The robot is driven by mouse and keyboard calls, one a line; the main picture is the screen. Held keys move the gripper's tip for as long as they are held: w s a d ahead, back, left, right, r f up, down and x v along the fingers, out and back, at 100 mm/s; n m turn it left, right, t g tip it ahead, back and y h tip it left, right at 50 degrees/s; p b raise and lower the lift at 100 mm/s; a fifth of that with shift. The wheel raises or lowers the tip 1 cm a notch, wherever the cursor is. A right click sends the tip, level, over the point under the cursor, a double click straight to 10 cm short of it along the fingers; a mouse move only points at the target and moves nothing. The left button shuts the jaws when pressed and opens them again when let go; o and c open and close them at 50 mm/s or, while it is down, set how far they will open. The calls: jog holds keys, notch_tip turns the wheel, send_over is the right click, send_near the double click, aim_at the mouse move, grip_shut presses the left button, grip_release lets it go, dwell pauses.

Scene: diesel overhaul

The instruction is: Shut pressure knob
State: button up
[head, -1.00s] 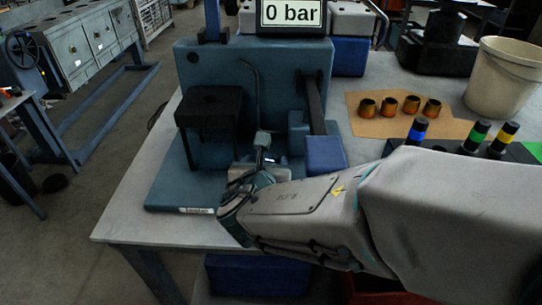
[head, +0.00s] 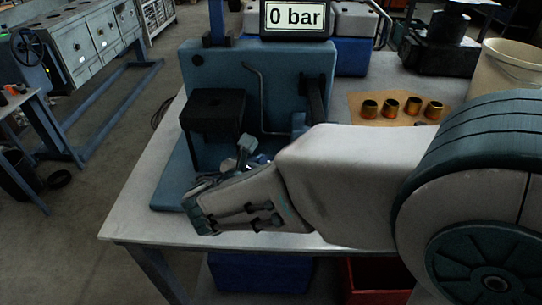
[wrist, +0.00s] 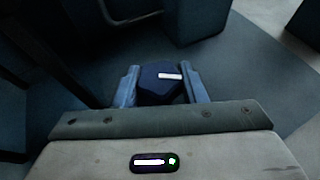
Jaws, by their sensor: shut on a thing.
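The pressure knob (wrist: 160,84) is a dark blue, many-sided knob with a white mark on its top. In the wrist view it sits between the two fingers of my gripper (wrist: 161,88), which is shut on it. The white mark lies nearly level across the knob's right part. In the head view my gripper (head: 252,160) is low at the front of the blue test stand (head: 290,65), and my own arm hides the knob there. The display (head: 296,17) above the stand reads 0 bar.
A black block (head: 217,108) stands on the stand's left, and a thin bent pipe rises behind. Several brass cups (head: 412,106) lie on a tan sheet (head: 385,121) to the right. A pale bucket (head: 500,68) stands further right. Blue and red bins are below the table.

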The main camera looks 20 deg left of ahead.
jog(key=shift+h, duration=0.3)
jog(key=o, duration=1)
